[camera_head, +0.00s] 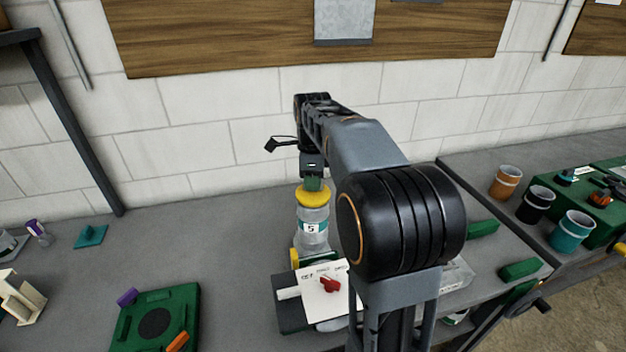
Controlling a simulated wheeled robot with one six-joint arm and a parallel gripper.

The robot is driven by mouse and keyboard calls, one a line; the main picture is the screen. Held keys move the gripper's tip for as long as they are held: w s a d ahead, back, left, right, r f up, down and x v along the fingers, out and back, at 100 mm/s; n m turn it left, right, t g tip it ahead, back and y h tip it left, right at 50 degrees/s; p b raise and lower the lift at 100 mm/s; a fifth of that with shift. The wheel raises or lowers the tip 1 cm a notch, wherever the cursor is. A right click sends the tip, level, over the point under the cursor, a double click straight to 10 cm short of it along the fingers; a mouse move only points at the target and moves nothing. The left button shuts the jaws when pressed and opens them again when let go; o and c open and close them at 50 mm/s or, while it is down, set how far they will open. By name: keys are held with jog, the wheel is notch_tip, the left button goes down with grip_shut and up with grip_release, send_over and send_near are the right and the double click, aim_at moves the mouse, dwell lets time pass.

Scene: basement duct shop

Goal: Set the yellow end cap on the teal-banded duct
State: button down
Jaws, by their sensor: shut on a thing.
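The yellow end cap (313,198) is at the top of a clear grey upright duct (312,214) with a teal band marked "5". My gripper (313,176) points down from above and is shut on the cap, at what looks like a green knob. The cap appears level and lined up with the duct's mouth. I cannot tell whether it is resting on the rim or held just above it. The duct's foot is partly hidden behind a white card and my arm.
A card with a red knob (329,284) stands in front of the duct. A green fixture (156,318) lies front left, a teal piece (91,236) farther left. Orange, black and teal cups (572,231) stand right. The bench left of the duct is mostly clear.

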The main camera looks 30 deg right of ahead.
jog(key=shift+f+b, duration=0.35)
jog(key=shift+f, duration=0.2)
jog(key=c, duration=1.4)
grip_release()
jog(key=shift+r, duration=0.1)
notch_tip(320, 180, up, 8)
jog(key=p, duration=0.7)
jog(key=shift+r, duration=1.45)
